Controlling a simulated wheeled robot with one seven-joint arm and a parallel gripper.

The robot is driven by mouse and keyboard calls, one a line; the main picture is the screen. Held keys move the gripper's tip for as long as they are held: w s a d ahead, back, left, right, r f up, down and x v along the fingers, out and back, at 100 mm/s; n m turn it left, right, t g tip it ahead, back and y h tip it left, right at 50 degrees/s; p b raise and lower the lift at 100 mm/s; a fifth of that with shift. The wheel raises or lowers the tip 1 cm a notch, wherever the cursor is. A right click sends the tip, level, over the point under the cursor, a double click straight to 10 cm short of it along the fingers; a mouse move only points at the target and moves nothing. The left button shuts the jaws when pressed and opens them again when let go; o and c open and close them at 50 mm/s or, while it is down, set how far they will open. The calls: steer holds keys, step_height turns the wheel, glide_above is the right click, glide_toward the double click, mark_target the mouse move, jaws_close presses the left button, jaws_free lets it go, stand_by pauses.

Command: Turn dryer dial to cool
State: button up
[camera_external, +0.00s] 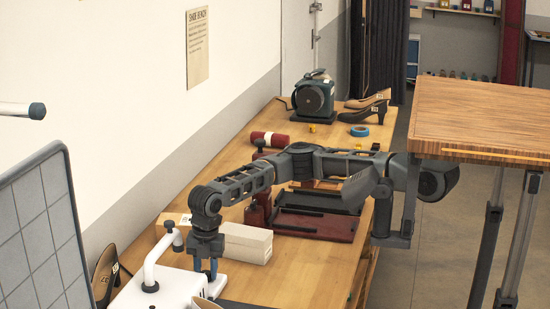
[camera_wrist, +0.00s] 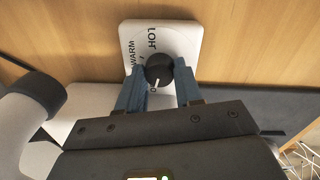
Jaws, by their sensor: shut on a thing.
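The dryer (camera_external: 155,291) is a white unit with a bent white pipe at the near end of the bench. In the wrist view its white dial plate (camera_wrist: 185,35) carries the words HOT and WARM and a third, mostly hidden label at the bottom. The round black dial (camera_wrist: 158,66) has a white pointer line, which points down in the picture toward that hidden label. My gripper (camera_wrist: 161,68) has its blue fingers on either side of the dial, shut on it. In the external view my gripper (camera_external: 205,272) points down at the dryer's right side, and the dial is hidden.
Pale stacked boxes (camera_external: 246,243) stand just beyond my gripper. Dark red trays (camera_external: 318,222), a red roll (camera_external: 270,139), shoes (camera_external: 365,110) and a green machine (camera_external: 313,97) lie farther along the bench. A dark shoe (camera_external: 106,272) stands left of the dryer.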

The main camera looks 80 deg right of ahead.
steer(key=c, duration=0.5)
steer(key=shift+o, duration=0.2)
steer(key=shift+r+m+p, duration=0.15)
steer(key=shift+m+p, duration=0.15)
steer(key=shift+p, duration=0.3)
steer(key=m+p, duration=0.1)
steer(key=p, duration=0.2)
steer(key=shift+r+m, duration=0.15)
steer(key=shift+m, duration=0.25)
steer(key=shift+m+p, duration=0.8)
steer(key=shift+p, duration=0.45)
steer(key=m+p, duration=0.3)
steer(key=p, duration=0.2)
steer(key=shift+m+h, duration=0.3)
steer(key=shift+m, duration=0.1)
steer(key=shift+f+m+p, duration=0.2)
steer(key=shift+m+p, duration=0.7)
steer(key=shift+f, duration=0.1)
